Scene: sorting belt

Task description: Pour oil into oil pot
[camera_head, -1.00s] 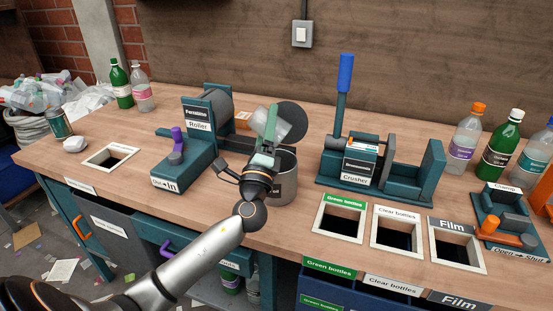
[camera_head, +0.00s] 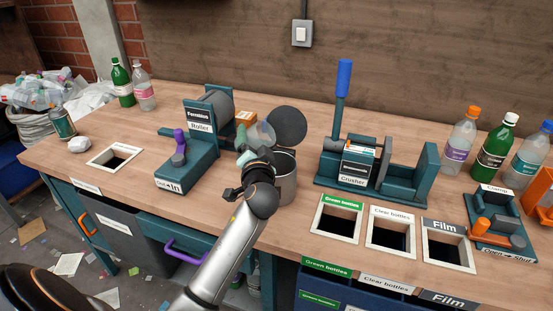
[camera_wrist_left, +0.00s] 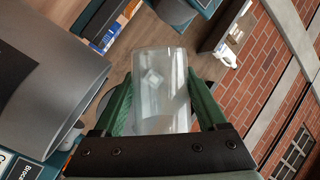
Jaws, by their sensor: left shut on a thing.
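My left gripper (camera_head: 246,160) is shut on a clear, translucent cup (camera_head: 262,134). In the left wrist view the cup (camera_wrist_left: 160,92) sits between the two green fingers (camera_wrist_left: 160,108), and I cannot make out any oil in it. The grey metal pot (camera_head: 287,178) stands on the bench just right of the gripper; its near left side is partly hidden by my wrist. A round dark disc (camera_head: 288,124) stands upright behind the pot's mouth. The cup is beside and above the pot's left rim. My right gripper is not in view.
The roller machine (camera_head: 188,160) stands left of the pot and the crusher (camera_head: 360,170) to its right. Labelled openings, such as the green bottles hole (camera_head: 338,222), line the front edge. Bottles stand at the far left and right.

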